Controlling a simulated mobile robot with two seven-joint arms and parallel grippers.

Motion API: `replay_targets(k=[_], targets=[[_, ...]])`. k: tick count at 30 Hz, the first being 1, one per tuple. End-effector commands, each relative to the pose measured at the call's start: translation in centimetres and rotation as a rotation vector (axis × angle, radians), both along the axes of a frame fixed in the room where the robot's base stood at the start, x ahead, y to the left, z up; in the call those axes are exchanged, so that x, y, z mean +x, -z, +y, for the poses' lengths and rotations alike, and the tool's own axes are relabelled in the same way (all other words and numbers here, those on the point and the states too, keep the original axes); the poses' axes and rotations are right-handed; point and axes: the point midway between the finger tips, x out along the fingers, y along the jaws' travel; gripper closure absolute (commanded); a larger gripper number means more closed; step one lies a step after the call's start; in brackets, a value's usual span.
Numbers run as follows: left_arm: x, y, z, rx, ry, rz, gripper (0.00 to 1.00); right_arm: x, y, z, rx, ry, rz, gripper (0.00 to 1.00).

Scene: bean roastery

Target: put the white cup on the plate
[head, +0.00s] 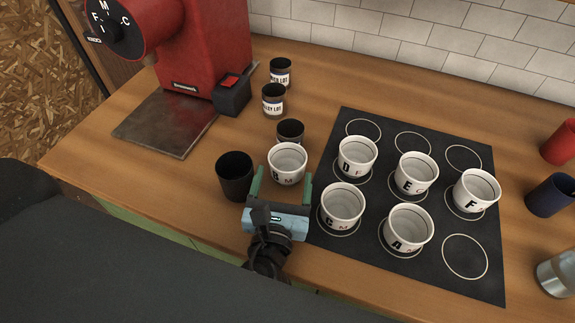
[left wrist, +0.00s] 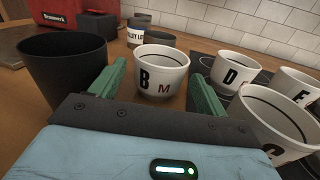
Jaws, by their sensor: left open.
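My left gripper (head: 285,173) is open, its two green fingers on either side of a white cup marked B (head: 288,160). In the left wrist view the same cup (left wrist: 160,72) stands upright on the counter between the fingers, with gaps visible. Several other white cups stand on a dark mat with rings (head: 345,262), among them D (head: 357,154), E (head: 415,172), F (head: 477,190) and A (head: 408,228). No round dish shows; a flat metal plate (head: 165,125) lies bare before the red grinder. My right gripper is not in view.
A black cup (head: 235,176) stands just left of the gripper. Dark labelled tins (head: 273,100) stand behind cup B. The red grinder (head: 205,50) is at the back left. Red (head: 560,143) and blue (head: 550,195) cups stand at the right edge. Some mat rings are empty.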

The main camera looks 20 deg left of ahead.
Motion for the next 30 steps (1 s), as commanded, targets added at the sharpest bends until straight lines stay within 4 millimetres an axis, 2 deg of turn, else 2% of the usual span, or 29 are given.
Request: replay_targets(k=[10, 20, 29, 30], targets=[[4.3, -0.2, 0.7, 0.002, 0.000, -0.004, 0.25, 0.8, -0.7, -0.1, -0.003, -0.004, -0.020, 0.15], [5.0, -0.1, 0.8, 0.001, 0.001, -0.001, 0.25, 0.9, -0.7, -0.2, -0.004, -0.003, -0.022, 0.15], [5.0, -0.2, 0.8, 0.000, 0.001, -0.002, 0.61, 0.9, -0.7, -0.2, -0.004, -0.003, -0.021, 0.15], [5.0, -0.2, 0.8, 0.000, 0.001, -0.002, 0.62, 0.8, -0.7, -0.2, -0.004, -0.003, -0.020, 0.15]])
